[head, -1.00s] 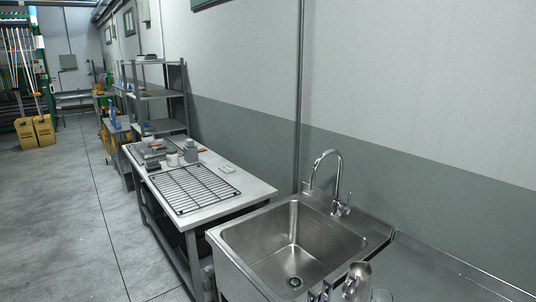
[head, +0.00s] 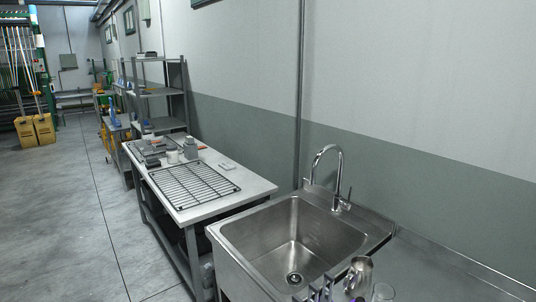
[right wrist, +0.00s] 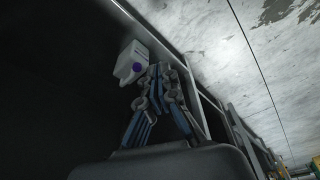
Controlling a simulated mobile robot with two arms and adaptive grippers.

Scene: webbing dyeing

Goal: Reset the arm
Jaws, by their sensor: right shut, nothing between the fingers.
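My right gripper (right wrist: 158,76) shows in the right wrist view, with blue-grey linked fingers pointing up the picture. Its fingers are shut with nothing between them. Close beside the fingertips, to their left in that view, is a white jug with a purple cap (right wrist: 130,62); I cannot tell whether they touch. Neither gripper shows in the head view.
In the head view a steel sink (head: 228,240) with a tall tap (head: 340,180) stands at front right. A metal pitcher (head: 359,274) is at the bottom edge. A worktable (head: 245,188) holds a wire rack (head: 193,184). Open floor (head: 60,220) lies left.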

